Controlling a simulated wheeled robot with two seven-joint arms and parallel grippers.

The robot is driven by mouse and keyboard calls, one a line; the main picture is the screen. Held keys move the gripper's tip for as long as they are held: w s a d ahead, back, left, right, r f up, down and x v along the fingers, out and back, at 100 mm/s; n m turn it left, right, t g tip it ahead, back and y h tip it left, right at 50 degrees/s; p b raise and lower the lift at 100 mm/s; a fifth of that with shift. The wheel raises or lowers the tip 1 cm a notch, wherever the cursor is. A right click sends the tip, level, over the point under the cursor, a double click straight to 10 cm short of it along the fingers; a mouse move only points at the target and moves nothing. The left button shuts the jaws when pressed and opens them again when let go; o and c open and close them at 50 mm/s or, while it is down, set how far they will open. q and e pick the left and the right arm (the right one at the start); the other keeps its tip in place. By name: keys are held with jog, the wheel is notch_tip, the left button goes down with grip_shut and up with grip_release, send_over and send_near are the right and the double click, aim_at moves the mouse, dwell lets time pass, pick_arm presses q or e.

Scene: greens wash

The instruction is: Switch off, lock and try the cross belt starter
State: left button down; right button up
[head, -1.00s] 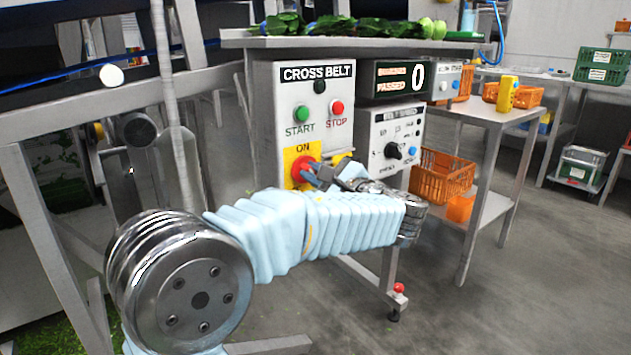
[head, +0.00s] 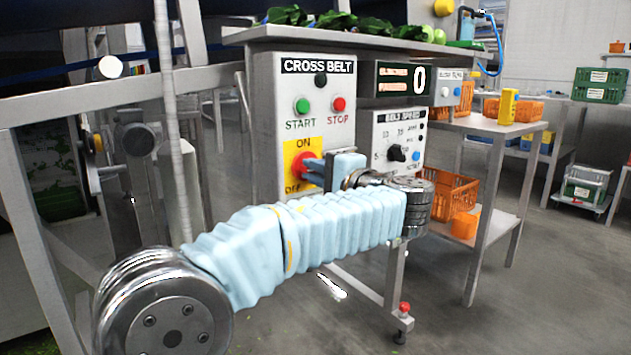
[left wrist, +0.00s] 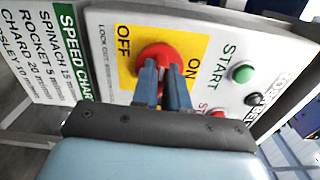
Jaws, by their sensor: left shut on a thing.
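The cross belt starter (head: 262,140) is a pale grey box with a green START button (head: 302,105), a red STOP button (head: 339,104) and a yellow ON/OFF plate (head: 291,152). Its red rotary switch (left wrist: 157,52) sits on that plate, between the words OFF and ON in the left wrist view. My left gripper (left wrist: 162,82) is shut on the switch's handle, its two blue-grey fingers on either side of it. The fingers hide most of the handle, so its exact angle is hard to tell. In the head view my left gripper (head: 314,170) partly covers the switch. My right gripper is out of view.
A belt speed box (head: 398,135) with a black knob and a counter display reading 0 (head: 403,80) stand right of the starter. A side table (head: 490,128) carries a yellow device (head: 507,106); an orange crate (head: 450,190) sits below. Open floor lies at the lower right.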

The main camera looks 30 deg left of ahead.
pick_arm(q)
jog(key=shift+f+n+b, duration=0.1)
jog(key=shift+n+b, duration=0.2)
jog(key=shift+n, duration=0.1)
jog(key=c, duration=1.1)
grip_release()
jog(key=shift+c, duration=0.2)
jog(key=p+v, duration=0.1)
jog(key=v, duration=1.3)
